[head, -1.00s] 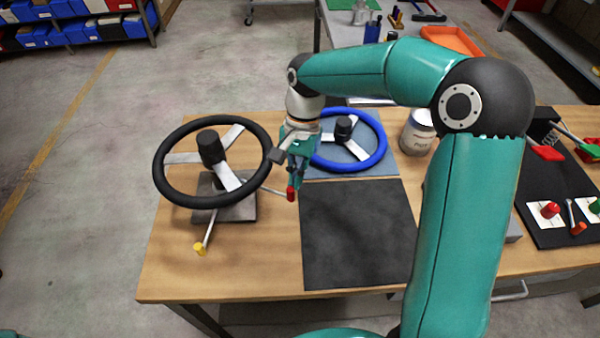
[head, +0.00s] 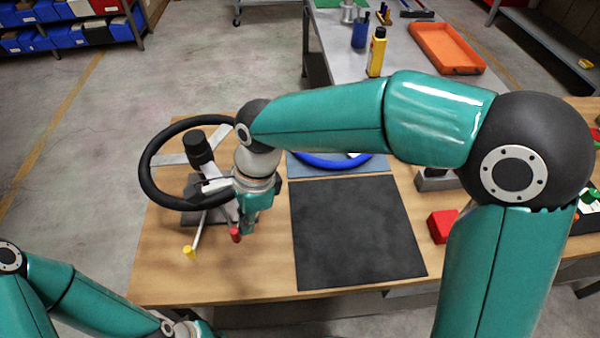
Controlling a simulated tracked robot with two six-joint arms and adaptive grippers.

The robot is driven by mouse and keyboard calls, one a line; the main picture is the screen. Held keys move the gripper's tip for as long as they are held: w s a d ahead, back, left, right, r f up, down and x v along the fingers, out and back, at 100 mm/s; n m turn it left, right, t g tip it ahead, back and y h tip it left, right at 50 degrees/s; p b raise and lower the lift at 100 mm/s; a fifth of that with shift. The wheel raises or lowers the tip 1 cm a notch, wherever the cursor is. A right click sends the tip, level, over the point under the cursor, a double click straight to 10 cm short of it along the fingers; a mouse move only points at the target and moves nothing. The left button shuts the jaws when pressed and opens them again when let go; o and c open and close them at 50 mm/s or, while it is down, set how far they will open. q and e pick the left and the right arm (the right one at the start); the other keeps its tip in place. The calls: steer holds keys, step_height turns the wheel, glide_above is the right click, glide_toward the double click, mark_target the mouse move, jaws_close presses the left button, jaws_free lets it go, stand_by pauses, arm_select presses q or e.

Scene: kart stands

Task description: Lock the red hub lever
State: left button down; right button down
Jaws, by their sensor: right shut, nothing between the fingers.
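The steering wheel (head: 150,185) with a black rim stands on a grey base at the table's left. The red hub lever's red tip (head: 235,233) points toward the table's front, right of the yellow-tipped lever (head: 189,252). My right gripper (head: 247,230) is shut and empty, just right of the red tip; I cannot tell whether they touch. The gripper and wrist hide part of the wheel's right side and of the red lever's shaft. My left arm enters at the lower left; only a bit of its gripper (head: 205,330) shows, its fingers cut off.
A dark mat (head: 355,240) lies bare right of the wheel. A blue wheel (head: 325,161) behind it is mostly hidden by my right arm. A red block (head: 442,226) sits right of the mat. A grey bench (head: 400,45) with an orange tray (head: 447,48) stands behind.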

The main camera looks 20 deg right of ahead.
steer(key=shift+s+a, duration=0.2)
steer(key=shift+a, duration=1.05)
steer(key=shift+s+a, duration=0.15)
steer(key=shift+a, duration=1.1)
steer(key=shift+a, duration=0.1)
